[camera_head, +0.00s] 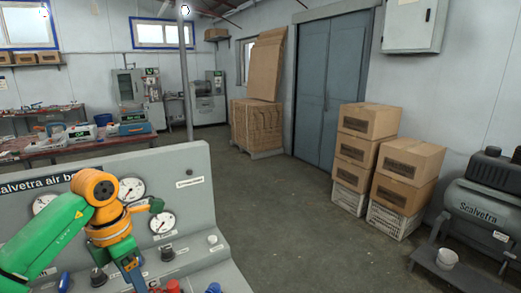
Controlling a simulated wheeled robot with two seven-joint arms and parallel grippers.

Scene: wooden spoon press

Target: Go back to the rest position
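My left arm comes in from the left, green with an orange wrist. Its gripper (136,281) points down in front of the grey air board (205,213), low in the picture. The fingertips are at or below the bottom edge, so I cannot tell whether it is open or shut, or whether it touches anything. My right gripper is not in view. The board carries round white gauges (162,222), partly covered by my arm, and several knobs (167,254) along its lower ledge. No spoon shows.
Stacked cardboard boxes (368,121) on white crates (349,199) stand right of centre. A compressor (482,206) with a white cup (447,258) in front is at the right. A cluttered workbench (60,152) is at the back left. The floor between is clear.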

